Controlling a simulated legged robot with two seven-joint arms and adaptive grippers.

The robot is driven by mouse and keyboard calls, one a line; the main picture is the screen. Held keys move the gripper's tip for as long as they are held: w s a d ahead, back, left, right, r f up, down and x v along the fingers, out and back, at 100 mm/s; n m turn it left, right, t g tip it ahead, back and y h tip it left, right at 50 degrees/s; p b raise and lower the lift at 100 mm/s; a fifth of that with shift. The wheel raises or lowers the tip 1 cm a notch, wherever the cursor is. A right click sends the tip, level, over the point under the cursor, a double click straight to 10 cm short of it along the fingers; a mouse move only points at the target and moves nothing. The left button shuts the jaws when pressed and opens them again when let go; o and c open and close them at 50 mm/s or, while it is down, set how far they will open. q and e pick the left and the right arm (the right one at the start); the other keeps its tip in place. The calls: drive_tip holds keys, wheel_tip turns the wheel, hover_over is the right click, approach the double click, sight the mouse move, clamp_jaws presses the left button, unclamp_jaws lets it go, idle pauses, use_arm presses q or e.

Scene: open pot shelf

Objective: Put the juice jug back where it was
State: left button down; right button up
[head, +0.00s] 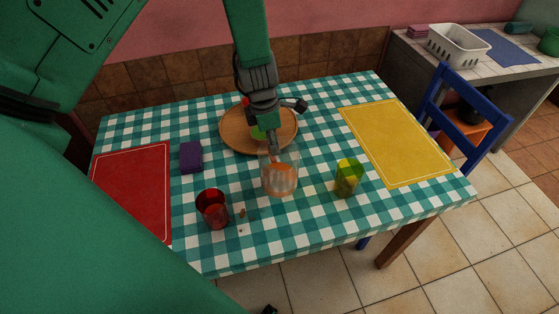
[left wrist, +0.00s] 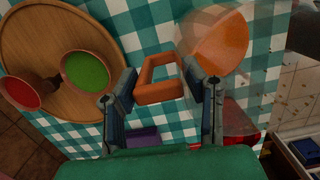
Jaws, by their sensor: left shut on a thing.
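The juice jug (head: 281,180) is clear with orange juice in it, near the middle of the table. In the left wrist view the jug (left wrist: 218,40) is at the top right, and its orange handle (left wrist: 150,93) lies between my fingers. My left gripper (head: 274,152) reaches down from above and is shut on that handle; it also shows in the left wrist view (left wrist: 163,82). I cannot tell whether the jug's base touches the cloth. My right gripper is not seen.
The round wooden tray (head: 230,138) is just behind the jug and holds a green-topped and a red-topped piece. A red glass (head: 213,209), a yellow-green glass (head: 348,178) and a purple block (head: 191,157) stand around. A red mat (head: 130,190) and yellow mat (head: 398,143) lie at the sides.

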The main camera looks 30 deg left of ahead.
sight(278, 165)
use_arm(q)
drive_tip(key=shift+a+f, duration=0.2)
drive_tip(key=shift+f, duration=0.95)
drive_tip(key=shift+d+f, duration=0.2)
drive_tip(key=shift+f, duration=0.3)
drive_tip(key=shift+d+f, duration=0.2)
drive_tip(key=shift+f, duration=0.3)
drive_tip(key=shift+d+f, duration=0.2)
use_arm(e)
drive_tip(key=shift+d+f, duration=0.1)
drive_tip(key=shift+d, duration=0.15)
use_arm(q)
drive_tip(key=shift+a, duration=0.1)
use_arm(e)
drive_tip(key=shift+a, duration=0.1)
use_arm(q)
drive_tip(key=c, duration=1.2)
unclamp_jaws()
drive_tip(key=shift+a+f, duration=0.1)
drive_tip(key=shift+a, duration=0.05)
drive_tip(key=shift+o, duration=1.2)
drive_tip(key=shift+a, duration=0.1)
drive_tip(key=shift+a+f, duration=0.1)
drive_tip(key=shift+a, duration=0.05)
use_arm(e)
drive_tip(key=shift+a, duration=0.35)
